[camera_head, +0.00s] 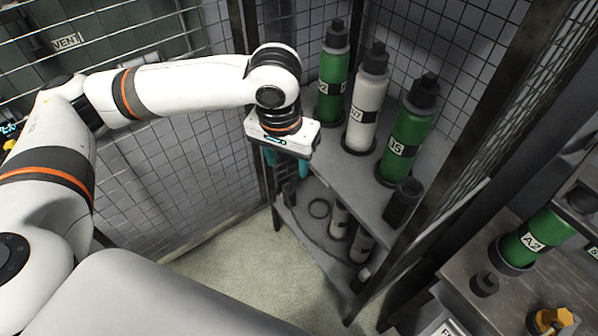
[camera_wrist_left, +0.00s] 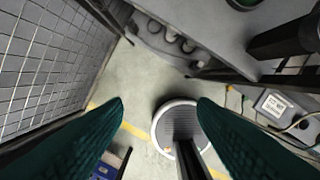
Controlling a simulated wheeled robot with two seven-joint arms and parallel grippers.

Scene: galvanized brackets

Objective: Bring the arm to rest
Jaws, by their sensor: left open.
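My left gripper (camera_head: 287,170) hangs from my white left arm, pointing down at the front edge of the corner shelf in the head view. Its teal fingers are apart and nothing is between them. In the left wrist view the two teal fingers (camera_wrist_left: 160,125) stand wide, with open floor (camera_wrist_left: 140,80) below them. The lower parts of the fingers are partly hidden in the head view. My right gripper is not in either view.
The shelf (camera_head: 335,175) holds a green bottle (camera_head: 331,85), a white bottle (camera_head: 366,105) and another green bottle (camera_head: 406,140) close right of the gripper. A black holder (camera_head: 402,203) stands nearer. Wire mesh walls (camera_head: 180,160) enclose the left and back. A bench (camera_head: 520,285) is at right.

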